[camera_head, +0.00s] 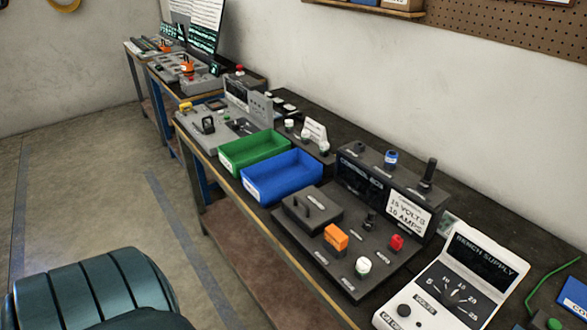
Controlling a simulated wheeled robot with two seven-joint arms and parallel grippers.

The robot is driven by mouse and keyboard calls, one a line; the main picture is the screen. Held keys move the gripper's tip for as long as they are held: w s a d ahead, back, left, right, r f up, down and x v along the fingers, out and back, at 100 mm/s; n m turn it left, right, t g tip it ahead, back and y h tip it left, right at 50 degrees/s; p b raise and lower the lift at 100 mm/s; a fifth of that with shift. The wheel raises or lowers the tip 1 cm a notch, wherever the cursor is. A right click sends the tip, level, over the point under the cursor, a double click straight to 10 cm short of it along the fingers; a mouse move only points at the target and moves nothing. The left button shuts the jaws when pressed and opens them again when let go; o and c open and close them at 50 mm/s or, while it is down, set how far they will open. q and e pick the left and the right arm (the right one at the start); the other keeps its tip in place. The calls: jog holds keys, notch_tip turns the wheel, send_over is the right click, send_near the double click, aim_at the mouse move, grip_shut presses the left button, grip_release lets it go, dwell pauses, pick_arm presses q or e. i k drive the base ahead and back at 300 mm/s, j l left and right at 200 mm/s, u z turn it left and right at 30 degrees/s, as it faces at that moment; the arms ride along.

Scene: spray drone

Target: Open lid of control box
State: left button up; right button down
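The dark grey control box (348,260) sits on the workbench, right of centre, with a raised back panel (362,178) lettered "CONTROL BOX". A raised dark lid (320,216) with a small black handle (308,202) lies flat at its left end and looks closed. An orange block (336,237), a red knob (396,243), a white knob (363,265) and a black switch (370,220) stand on its top. What is under the lid is hidden. Neither of my grippers is in view.
A blue bin (284,178) and a green bin (254,152) sit just left of the control box. A bench supply (450,285) stands close on its right. Other panels crowd the bench beyond the bins. The floor (90,190) left of the bench is open.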

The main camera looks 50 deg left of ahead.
aim_at(310, 204)
jog(key=i+j+u, duration=0.1)
jog(key=u, duration=0.3)
jog(key=i+j+u, duration=0.2)
jog(key=u, duration=0.2)
jog(key=i+j+u, duration=0.1)
jog(key=u, duration=0.3)
